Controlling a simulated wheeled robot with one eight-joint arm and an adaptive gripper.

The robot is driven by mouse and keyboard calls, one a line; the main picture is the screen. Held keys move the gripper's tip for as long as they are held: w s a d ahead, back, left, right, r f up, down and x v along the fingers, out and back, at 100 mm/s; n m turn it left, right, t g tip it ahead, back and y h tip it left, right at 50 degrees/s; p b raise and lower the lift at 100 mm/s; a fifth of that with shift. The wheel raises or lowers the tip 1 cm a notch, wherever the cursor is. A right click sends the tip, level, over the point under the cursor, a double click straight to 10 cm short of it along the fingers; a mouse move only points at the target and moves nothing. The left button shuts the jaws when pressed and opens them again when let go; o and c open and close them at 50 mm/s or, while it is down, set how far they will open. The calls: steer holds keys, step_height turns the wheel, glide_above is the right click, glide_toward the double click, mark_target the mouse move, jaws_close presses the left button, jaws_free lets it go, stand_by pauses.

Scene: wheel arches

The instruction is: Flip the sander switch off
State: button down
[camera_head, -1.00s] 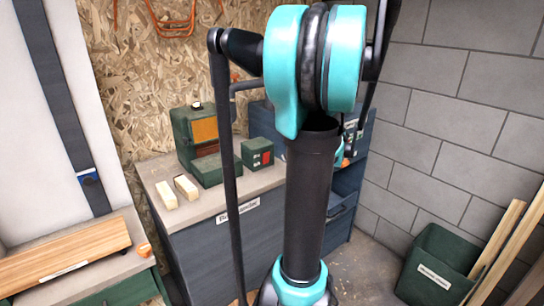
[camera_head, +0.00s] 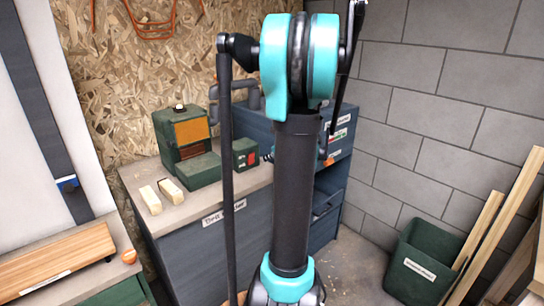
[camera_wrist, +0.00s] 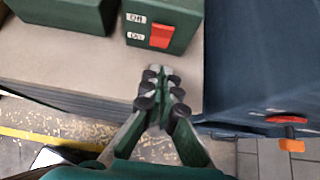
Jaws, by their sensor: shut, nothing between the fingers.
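The sander (camera_head: 190,130) is a green machine with an orange belt face, standing on the grey-topped bench in the head view. Beside it is a small green switch box (camera_head: 241,147). In the wrist view, the switch box (camera_wrist: 182,12) shows a red rocker switch (camera_wrist: 161,36) with an "Off" label above an "On" label at its left. Which way the rocker is pressed I cannot tell. My gripper (camera_wrist: 161,72) is shut and empty, its tips just below the switch in the picture and seemingly apart from it. In the head view my arm mostly hides it.
Two light wood blocks (camera_head: 160,192) lie at the bench's front left. A blue cabinet (camera_wrist: 258,60) stands close at the right in the wrist view, with a red and orange item (camera_wrist: 290,130) near it. A green bin (camera_head: 425,262) with planks stands by the grey wall.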

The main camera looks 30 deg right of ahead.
mark_target(253, 155)
steer(key=w, duration=0.2)
steer(key=w+a+f, duration=0.1)
steer(key=w+f, duration=0.1)
steer(key=w, duration=0.1)
steer(key=shift+w+a, duration=0.3)
steer(key=shift+w+a+r, duration=0.1)
steer(key=shift+w, duration=0.45)
steer(key=shift+w+a+r, duration=0.1)
steer(key=shift+w+r, duration=0.05)
steer(key=shift+w, duration=0.25)
steer(key=shift+r, duration=0.1)
steer(key=shift+r, duration=0.7)
